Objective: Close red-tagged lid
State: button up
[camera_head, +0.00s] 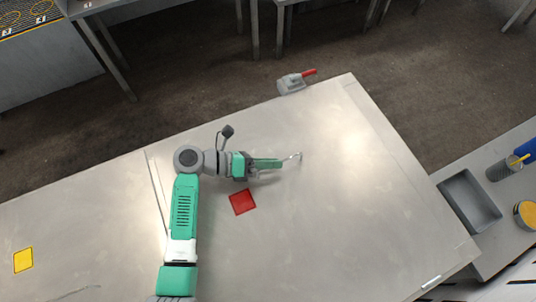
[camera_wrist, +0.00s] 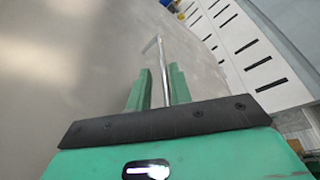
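A square red tag (camera_head: 242,202) lies on a large grey metal panel (camera_head: 330,220), which I take to be the red-tagged lid. Whether the panel lies flat or is raised is hard to tell. A thin bent metal bar (camera_head: 296,157) is at the tip of my gripper (camera_head: 281,163), above and right of the red tag. In the wrist view the bar (camera_wrist: 157,48) runs between the two green fingers of my gripper (camera_wrist: 161,69). The fingers stand apart with gaps beside the bar. How the bar joins the panel is not clear.
A yellow tag (camera_head: 23,260) lies on the neighbouring metal surface at left. A grey device with a red handle (camera_head: 294,83) sits at the panel's upper edge. A grey tray (camera_head: 469,201) and a cup (camera_head: 501,169) stand at right. The panel right of my gripper is clear.

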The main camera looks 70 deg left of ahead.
jog(key=shift+o, duration=0.4)
jog(key=shift+f, duration=0.35)
jog(key=v, duration=0.8)
jog(key=shift+r, duration=0.3)
jog(key=shift+w, duration=0.1)
